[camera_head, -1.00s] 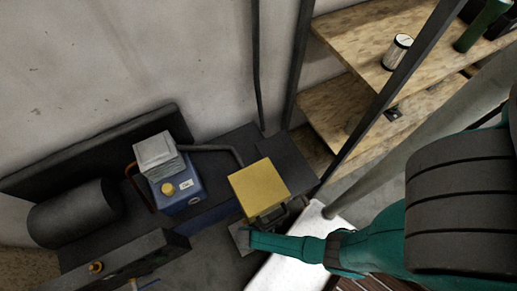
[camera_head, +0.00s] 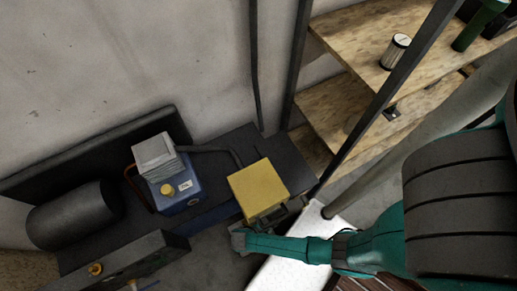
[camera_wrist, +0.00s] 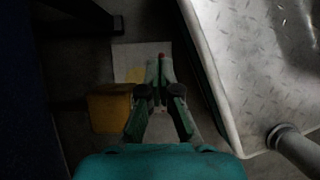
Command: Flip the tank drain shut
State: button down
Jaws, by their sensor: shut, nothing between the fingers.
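No part in either view can be clearly told as the tank drain. A dark cylindrical tank (camera_head: 78,214) lies at the left in the head view. A small brass-coloured fitting (camera_head: 95,269) and a thin blue-tipped part (camera_head: 149,284) show low at the left, too small to read. My gripper (camera_wrist: 158,68) is shut and empty in the wrist view, fingers pointing away from the camera. A small red spot (camera_wrist: 162,55) shows at the fingertips; I cannot tell what it belongs to. In the head view my gripper (camera_head: 240,240) is partly seen, below the yellow box (camera_head: 257,190).
A blue unit (camera_head: 178,194) with a grey top stands between tank and yellow box. A pale metal plate surface (camera_head: 300,250) borders my arm; its edge also runs close right of the fingers in the wrist view (camera_wrist: 265,60). Wooden shelves (camera_head: 350,40) stand upper right.

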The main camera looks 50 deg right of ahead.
jog(key=v, duration=0.7)
jog(key=shift+a+r, duration=0.15)
jog(key=shift+r, duration=0.2)
jog(key=shift+w, duration=0.1)
